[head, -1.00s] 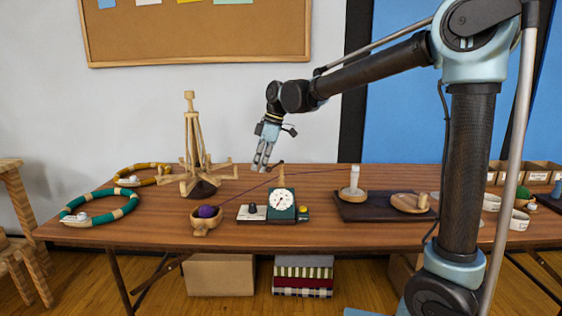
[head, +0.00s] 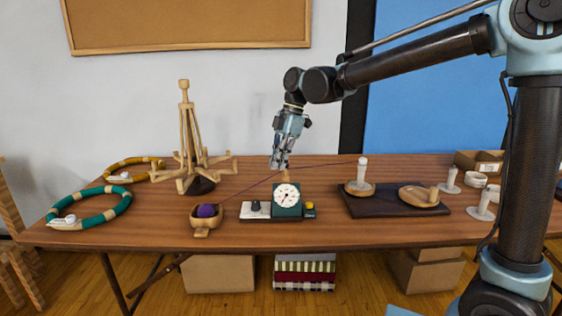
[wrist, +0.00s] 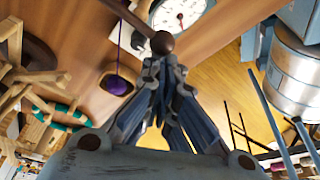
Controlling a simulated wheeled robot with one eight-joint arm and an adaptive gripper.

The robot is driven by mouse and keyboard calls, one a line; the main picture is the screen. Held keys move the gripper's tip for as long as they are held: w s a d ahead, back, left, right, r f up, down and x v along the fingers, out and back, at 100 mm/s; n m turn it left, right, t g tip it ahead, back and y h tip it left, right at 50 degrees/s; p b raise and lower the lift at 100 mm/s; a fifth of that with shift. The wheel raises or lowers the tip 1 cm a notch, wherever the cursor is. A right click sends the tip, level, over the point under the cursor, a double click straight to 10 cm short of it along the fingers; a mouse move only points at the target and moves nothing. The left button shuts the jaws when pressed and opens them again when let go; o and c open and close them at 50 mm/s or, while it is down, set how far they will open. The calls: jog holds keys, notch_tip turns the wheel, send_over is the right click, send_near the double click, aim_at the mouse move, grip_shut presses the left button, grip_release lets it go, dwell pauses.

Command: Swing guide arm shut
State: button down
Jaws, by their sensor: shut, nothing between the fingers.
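My gripper (head: 279,165) is shut and empty, pointing down behind the green yarn counter with a white dial (head: 287,200). In the wrist view its closed fingertips (wrist: 165,66) lie right by the dark round knob of the guide arm (wrist: 162,42); I cannot tell whether they touch. The arm's wooden rod (wrist: 132,18) runs up and left from the knob. In the head view the knob is hidden by my gripper, and a short wooden post (head: 287,175) shows behind the dial. Purple yarn runs from the ball (head: 207,211) past the counter to the spool (head: 362,172).
A wooden swift (head: 196,150) stands left of my gripper, with a teal skein (head: 90,208) and a mustard skein (head: 134,166) farther left. A dark board (head: 390,207) bears the spool and a round wooden piece.

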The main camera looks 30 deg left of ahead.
jog(key=shift+w, duration=0.1)
dwell(0.6)
jog(key=shift+w+a+r, duration=0.1)
jog(key=shift+w+a, duration=0.05)
jog(key=shift+w, duration=0.35)
